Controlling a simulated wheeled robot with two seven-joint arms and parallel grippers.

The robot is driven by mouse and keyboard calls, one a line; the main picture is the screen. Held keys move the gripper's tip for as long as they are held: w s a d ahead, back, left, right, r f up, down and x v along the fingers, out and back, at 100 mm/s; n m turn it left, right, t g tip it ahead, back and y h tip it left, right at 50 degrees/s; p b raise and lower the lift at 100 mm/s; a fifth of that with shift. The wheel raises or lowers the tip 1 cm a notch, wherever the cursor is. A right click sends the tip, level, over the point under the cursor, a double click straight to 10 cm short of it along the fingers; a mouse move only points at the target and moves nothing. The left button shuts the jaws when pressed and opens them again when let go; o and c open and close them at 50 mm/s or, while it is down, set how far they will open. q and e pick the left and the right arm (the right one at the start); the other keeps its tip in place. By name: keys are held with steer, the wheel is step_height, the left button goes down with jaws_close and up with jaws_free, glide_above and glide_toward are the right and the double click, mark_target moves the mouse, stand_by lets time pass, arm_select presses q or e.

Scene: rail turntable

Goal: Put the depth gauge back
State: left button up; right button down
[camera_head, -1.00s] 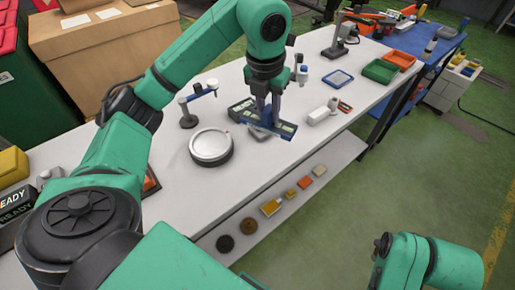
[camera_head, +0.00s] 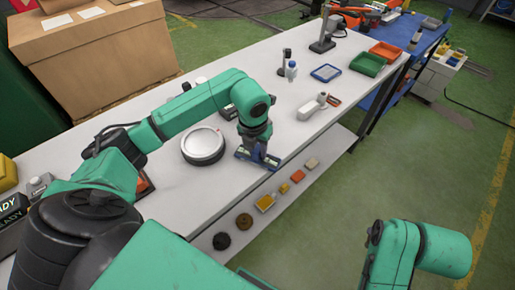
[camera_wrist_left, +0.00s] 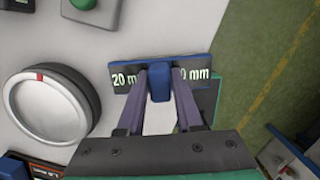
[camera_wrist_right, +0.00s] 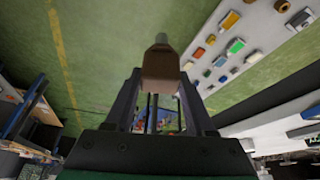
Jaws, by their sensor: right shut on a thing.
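A blue bar with a raised middle block and white mm labels on dark plates, which looks like the depth gauge (camera_wrist_left: 201,67), is in the left wrist view. My left gripper (camera_wrist_left: 160,76) has its fingers on both sides of the blue block, shut on it. In the head view my left gripper (camera_head: 261,153) and the gauge (camera_head: 243,154) are near the white table's front edge; I cannot tell whether the gauge touches the table. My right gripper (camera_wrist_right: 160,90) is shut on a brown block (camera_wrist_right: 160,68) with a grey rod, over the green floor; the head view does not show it.
A round silver-topped disc (camera_head: 203,144) stands left of the gauge on the white table (camera_head: 185,185). A white block (camera_head: 312,106), blue tray (camera_head: 326,72) and green tray (camera_head: 367,64) lie to the right. Small parts such as a brown ring (camera_head: 243,221) sit on the lower shelf.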

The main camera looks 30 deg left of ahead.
mark_target(255, 152)
arm_select(q)
steer(key=shift+o, duration=1.2)
steer(key=shift+r, duration=0.25)
arm_select(e)
steer(key=shift+r, duration=0.2)
arm_select(q)
steer(key=shift+r, duration=0.25)
arm_select(e)
steer(key=shift+f, duration=0.2)
step_height(255, 152, down, 2)
steer(key=shift+f+b, duration=0.2)
steer(key=shift+b, duration=1.05)
arm_select(q)
step_height(255, 152, up, 11)
steer(key=s, duration=0.1)
steer(key=shift+s+r, duration=0.15)
steer(key=shift+s, duration=0.2)
